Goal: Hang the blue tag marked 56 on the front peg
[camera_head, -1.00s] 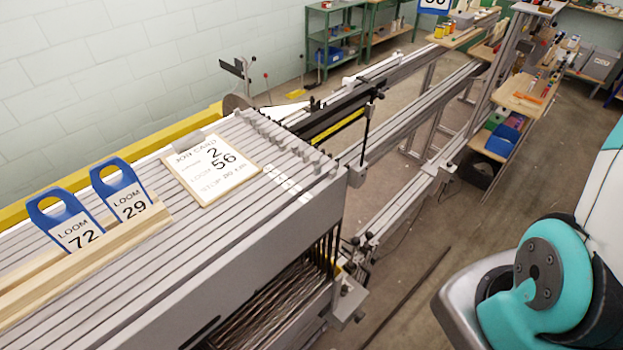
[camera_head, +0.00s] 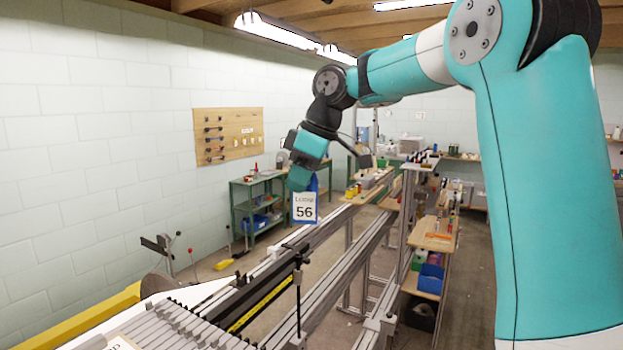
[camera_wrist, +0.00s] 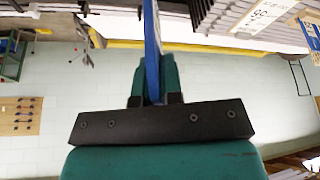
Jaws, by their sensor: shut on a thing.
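My gripper (camera_head: 301,178) is shut on the blue tag (camera_head: 305,208), whose white face reads LOOM 56. The tag hangs below the fingers, roughly upright, in the air beyond the loom. In the wrist view the tag is seen edge-on as a thin blue strip (camera_wrist: 152,45) between the two green fingers of my gripper (camera_wrist: 154,88). I cannot pick out the front peg with certainty in either view.
The loom's grey slats (camera_head: 190,328) and a black-and-yellow bar (camera_head: 262,298) lie at the lower left. A wooden board with dark fittings (camera_head: 228,136) is on the wall. Green shelving (camera_head: 243,205) stands behind the tag. A job card (camera_wrist: 265,15) shows at the wrist view's top right.

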